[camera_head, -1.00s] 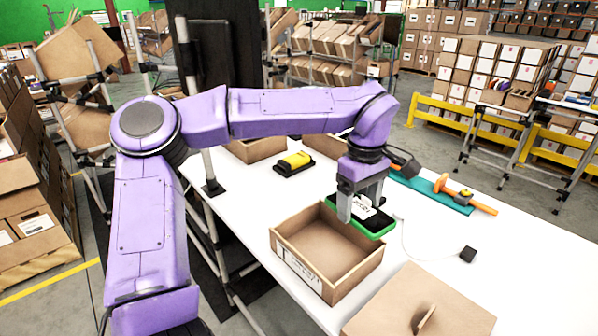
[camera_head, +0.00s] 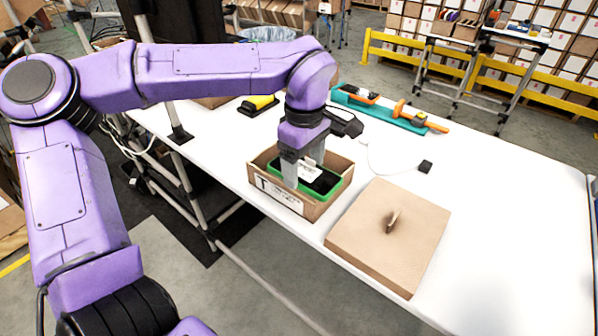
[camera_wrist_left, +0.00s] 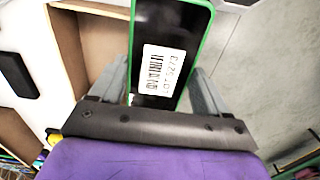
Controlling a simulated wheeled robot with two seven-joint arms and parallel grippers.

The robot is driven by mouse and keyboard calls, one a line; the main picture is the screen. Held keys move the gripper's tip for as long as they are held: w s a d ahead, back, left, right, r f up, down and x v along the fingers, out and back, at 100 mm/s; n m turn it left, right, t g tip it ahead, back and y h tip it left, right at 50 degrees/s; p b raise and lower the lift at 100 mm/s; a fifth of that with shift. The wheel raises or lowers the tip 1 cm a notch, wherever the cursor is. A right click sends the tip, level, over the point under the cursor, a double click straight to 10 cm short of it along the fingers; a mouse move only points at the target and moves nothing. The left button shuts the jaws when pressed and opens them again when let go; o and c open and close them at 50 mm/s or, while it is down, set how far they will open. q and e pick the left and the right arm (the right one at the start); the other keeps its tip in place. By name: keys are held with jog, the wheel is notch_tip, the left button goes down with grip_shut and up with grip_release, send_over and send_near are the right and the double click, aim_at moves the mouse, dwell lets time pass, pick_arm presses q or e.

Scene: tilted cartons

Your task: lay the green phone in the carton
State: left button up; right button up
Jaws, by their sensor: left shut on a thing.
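The green phone (camera_head: 324,184) has a dark face and a white barcode label; it also shows in the left wrist view (camera_wrist_left: 172,28). My left gripper (camera_head: 305,176) is shut on the phone. It holds the phone over the open brown carton (camera_head: 275,194), on the white table. The phone hides much of the carton's inside, and I cannot tell whether it touches the bottom or walls. In the left wrist view my fingers (camera_wrist_left: 158,98) are on both sides of the phone, and part of the carton (camera_wrist_left: 68,40) shows at left. My right gripper is out of view.
A black block with a cable (camera_head: 425,167) lies right. The table's right part is clear.

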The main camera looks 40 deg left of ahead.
pick_arm(q)
jog(key=w+a, duration=0.1)
jog(key=w+f, duration=0.1)
jog(key=w+a, duration=0.1)
jog(key=shift+a+f+p, duration=0.25)
jog(key=shift+a+p, duration=0.1)
jog(key=w+a+f, duration=0.1)
jog(key=f, duration=0.1)
jog(key=w+a+f, duration=0.2)
jog(key=w+f, duration=0.1)
jog(key=shift+w+f+p, duration=0.1)
jog(key=shift+f+p, duration=0.2)
jog(key=f, duration=0.3)
jog(key=shift+w+a+f, duration=0.2)
jog(key=shift+w+a, duration=0.05)
jog(key=shift+w, duration=0.05)
jog(key=shift+f, duration=0.35)
jog(key=shift+f, duration=0.1)
jog(key=o, duration=1.1)
jog(key=shift+o, duration=0.2)
notch_tip(320, 180, up, 12)
